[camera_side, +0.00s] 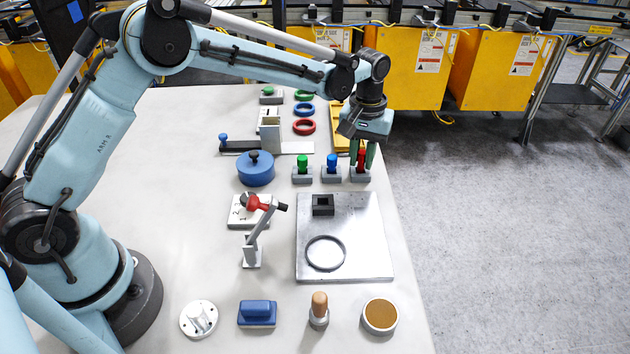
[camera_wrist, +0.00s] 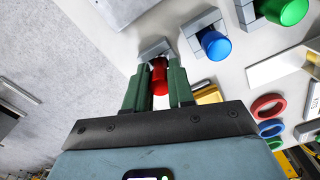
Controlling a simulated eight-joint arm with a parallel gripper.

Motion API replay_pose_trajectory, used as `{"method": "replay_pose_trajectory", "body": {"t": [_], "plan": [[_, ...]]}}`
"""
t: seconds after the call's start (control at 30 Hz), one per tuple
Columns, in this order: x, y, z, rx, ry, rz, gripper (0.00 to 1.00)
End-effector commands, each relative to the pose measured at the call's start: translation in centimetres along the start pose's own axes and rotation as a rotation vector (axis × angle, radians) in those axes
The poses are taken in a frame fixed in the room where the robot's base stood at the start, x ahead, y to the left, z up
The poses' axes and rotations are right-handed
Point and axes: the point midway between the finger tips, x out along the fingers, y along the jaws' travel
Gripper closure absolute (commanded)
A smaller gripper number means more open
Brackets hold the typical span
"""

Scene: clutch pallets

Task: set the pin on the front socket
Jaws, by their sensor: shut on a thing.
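A red pin (camera_side: 361,161) stands upright in a grey block (camera_side: 360,177), the rightmost of a row of three. My gripper (camera_side: 366,158) reaches down over it with its green fingers shut on the pin. In the wrist view the red pin (camera_wrist: 159,76) sits between the two fingers (camera_wrist: 159,88), with its grey block (camera_wrist: 155,48) just beyond. A small black square socket (camera_side: 323,205) is on the back part of a metal plate (camera_side: 365,235). A dark round ring (camera_side: 325,253) is on the plate's front part.
A blue pin (camera_side: 332,162) and a green pin (camera_side: 303,164) stand in blocks close to the left. A red-knobbed lever clamp (camera_side: 252,250) stands left of the plate. A blue round lidded pot (camera_side: 255,169) is behind it. The plate's right side is clear.

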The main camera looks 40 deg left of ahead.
Motion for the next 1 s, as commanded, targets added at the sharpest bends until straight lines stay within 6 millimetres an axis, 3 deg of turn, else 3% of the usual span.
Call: {"method": "replay_pose_trajectory", "body": {"t": [0.6, 0.63, 0.7, 1.0], "plan": [[1.1, 0.0, 0.0, 0.0, 0.0, 0.0, 1.0], [1.1, 0.0, 0.0, 0.0, 0.0, 0.0, 0.74], [1.1, 0.0, 0.0, 0.0, 0.0, 0.0, 0.66], [0.9, 0.0, 0.0, 0.0, 0.0, 0.0, 0.66]]}}
